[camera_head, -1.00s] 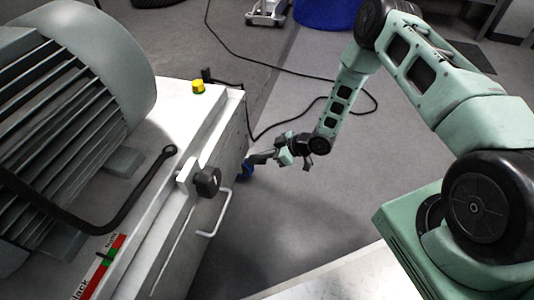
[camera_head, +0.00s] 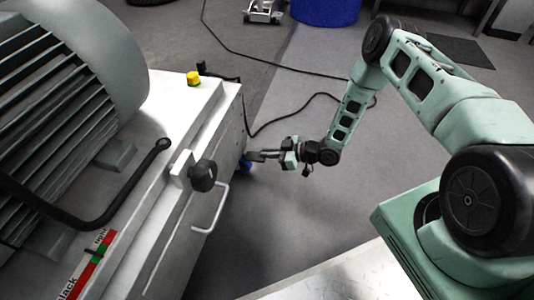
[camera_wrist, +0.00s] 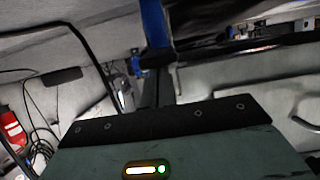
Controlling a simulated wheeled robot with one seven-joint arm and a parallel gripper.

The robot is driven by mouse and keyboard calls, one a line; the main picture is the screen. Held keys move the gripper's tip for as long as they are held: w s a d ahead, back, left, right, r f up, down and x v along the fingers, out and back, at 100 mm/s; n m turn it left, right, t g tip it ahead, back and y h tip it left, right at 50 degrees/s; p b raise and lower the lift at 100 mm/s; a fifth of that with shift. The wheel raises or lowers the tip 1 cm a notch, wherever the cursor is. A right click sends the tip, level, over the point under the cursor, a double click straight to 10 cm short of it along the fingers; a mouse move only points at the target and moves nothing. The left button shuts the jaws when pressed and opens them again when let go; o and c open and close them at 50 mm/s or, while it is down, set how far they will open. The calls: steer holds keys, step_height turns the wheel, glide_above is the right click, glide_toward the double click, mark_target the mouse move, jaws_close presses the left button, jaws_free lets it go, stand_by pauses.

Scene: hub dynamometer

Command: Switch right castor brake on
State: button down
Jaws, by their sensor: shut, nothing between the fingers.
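In the wrist view a blue upright part (camera_wrist: 154,25) stands just beyond my dark fingers (camera_wrist: 163,85). The gripper housing hides the lower part of that view.
The white cabinet (camera_head: 165,240) carries a large grey motor, a black knob (camera_head: 202,176) and a white side handle (camera_head: 215,212). A black cable (camera_head: 290,123) lies on the floor behind my arm.

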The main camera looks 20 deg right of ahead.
steer(key=shift+s+d+f+t+y+b, duration=0.15)
steer(key=shift+f+t+y+b, duration=0.1)
steer(key=shift+f, duration=0.55)
steer(key=shift+s+d+f+t+y+b, duration=0.1)
steer(key=shift+d+f+t+y+b, duration=0.1)
steer(key=shift+f, duration=0.8)
